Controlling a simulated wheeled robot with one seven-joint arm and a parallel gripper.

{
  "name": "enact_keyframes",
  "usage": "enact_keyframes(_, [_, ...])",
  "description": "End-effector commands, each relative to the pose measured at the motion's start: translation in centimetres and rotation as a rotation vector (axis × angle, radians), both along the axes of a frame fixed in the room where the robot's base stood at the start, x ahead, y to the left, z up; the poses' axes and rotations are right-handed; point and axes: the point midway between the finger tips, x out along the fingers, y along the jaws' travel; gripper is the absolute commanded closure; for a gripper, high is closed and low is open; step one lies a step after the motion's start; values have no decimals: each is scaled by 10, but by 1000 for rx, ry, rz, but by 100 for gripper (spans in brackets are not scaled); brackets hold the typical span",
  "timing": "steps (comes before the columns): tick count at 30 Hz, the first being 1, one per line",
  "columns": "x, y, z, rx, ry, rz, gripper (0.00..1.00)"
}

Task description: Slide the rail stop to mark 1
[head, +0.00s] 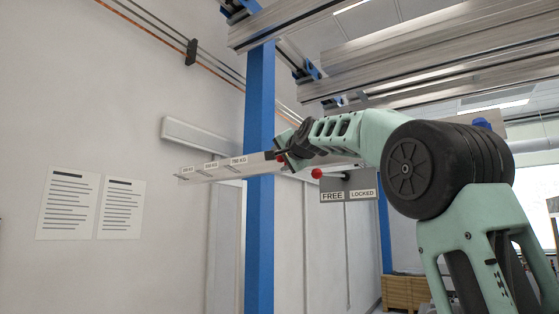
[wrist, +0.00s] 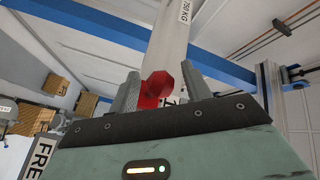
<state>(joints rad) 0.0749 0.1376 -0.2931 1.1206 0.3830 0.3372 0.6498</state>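A pale graduated beam (head: 215,169) with several KG labels runs left from my gripper in the head view. It also shows at the top of the wrist view (wrist: 168,40). A red knob (wrist: 157,90), which appears to be the rail stop's, sits between my fingers near the beam's 750 KG end. My gripper (wrist: 160,82) is open around it, with the left finger close to the knob and a small gap at the right. The knob shows as a small red spot in the head view (head: 281,157); my wrist hides much of the gripper there. No mark 1 is readable.
A red ball handle (head: 317,173) stands by a FREE/LOCKED plate (head: 347,195), right of the beam end. A blue post (head: 260,220) rises behind the beam. Aluminium rails (head: 400,65) run overhead. A black clamp (head: 191,52) sits on the wall rail.

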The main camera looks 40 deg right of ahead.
Motion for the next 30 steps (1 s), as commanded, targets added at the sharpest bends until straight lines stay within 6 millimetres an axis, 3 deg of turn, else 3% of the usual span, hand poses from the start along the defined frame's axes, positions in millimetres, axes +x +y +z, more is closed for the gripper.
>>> enact_keyframes(8, [0, 0, 0, 1, -1, 1, 51])
enact_keyframes(13, [-13, 4, -1, 1, -4, 1, 51])
enact_keyframes(30, [-135, 32, -3, 0, -4, -1, 51])
